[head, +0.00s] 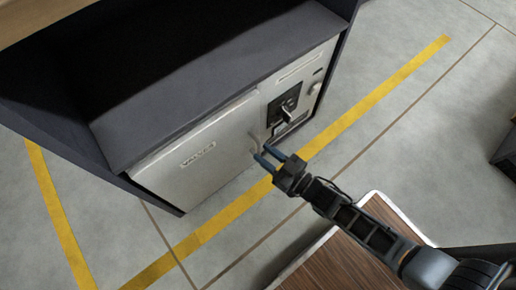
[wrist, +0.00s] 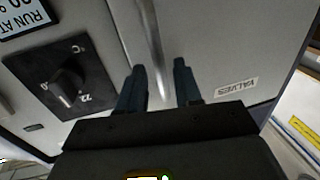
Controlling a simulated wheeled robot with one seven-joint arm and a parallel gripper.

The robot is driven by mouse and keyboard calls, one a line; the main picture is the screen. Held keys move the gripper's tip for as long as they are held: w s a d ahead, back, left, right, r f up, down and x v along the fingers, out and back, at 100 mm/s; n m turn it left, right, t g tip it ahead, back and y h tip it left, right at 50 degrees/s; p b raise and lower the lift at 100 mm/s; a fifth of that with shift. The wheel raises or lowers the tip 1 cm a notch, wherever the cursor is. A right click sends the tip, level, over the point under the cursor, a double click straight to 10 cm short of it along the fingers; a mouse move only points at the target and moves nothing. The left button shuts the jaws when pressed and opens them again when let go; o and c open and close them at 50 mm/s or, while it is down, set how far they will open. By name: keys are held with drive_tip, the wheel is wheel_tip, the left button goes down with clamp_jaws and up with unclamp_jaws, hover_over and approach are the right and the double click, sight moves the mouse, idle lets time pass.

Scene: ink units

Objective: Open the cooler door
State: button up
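The cooler door (head: 200,155) is a pale grey panel with a "VALVES" label on the front of a dark-topped unit. It looks shut, flush with the front. Its handle (head: 253,140) is a thin upright bar near the door's right edge; in the wrist view the handle (wrist: 148,40) runs down toward the gap between my fingers. My gripper (head: 263,151) is open at the handle's lower part, and its two blue fingers also show in the wrist view (wrist: 158,77), apart. I cannot tell whether either finger touches the handle.
A black panel with a rotary knob (head: 287,114) is right of the door; the knob (wrist: 68,83) is near my fingers in the wrist view. A wood-topped surface (head: 345,265) is below my arm. Grey floor with yellow tape (head: 210,228) lies clear before the unit.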

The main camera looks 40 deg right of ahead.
sight(259, 150)
drive_tip(key=shift+w+a, duration=0.15)
drive_tip(key=shift+w, duration=0.6)
drive_tip(key=shift+w+a, duration=0.15)
drive_tip(key=shift+w, duration=0.6)
clamp_jaws()
